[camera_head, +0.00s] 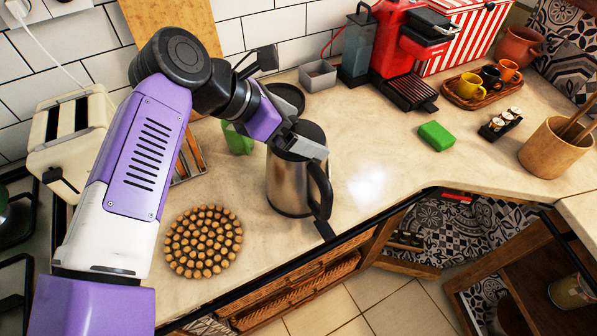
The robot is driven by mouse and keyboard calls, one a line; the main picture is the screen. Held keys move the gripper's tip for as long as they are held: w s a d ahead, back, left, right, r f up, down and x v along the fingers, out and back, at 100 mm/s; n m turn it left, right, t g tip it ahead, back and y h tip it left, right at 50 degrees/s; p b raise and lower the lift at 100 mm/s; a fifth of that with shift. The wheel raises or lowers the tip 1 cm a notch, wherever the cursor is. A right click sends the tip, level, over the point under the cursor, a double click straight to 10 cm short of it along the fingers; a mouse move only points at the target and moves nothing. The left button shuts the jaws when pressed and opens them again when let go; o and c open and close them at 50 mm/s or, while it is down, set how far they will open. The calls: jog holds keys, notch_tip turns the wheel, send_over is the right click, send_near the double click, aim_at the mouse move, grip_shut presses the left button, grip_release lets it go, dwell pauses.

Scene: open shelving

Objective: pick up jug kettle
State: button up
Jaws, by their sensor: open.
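The jug kettle (286,187) stands upright on the beige countertop in the middle of the view. It has a brushed steel body, a black lid and a black handle (322,190) on its right front side. My gripper (309,146) is open at the top of the kettle, its grey jaws over the lid near the upper end of the handle. I cannot tell whether the jaws touch the kettle. My purple and white arm reaches in from the lower left and hides part of the counter.
A round cork trivet (203,242) lies left of the kettle, and a green cup (237,139) stands behind it. A green sponge (436,135) and a red coffee machine (405,45) are to the right. The counter's front edge is close. Counter right of the kettle is clear.

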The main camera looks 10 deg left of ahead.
jog(key=shift+x, duration=1.2)
jog(key=c, duration=1.6)
jog(key=shift+r, duration=0.2)
jog(key=shift+c, duration=0.4)
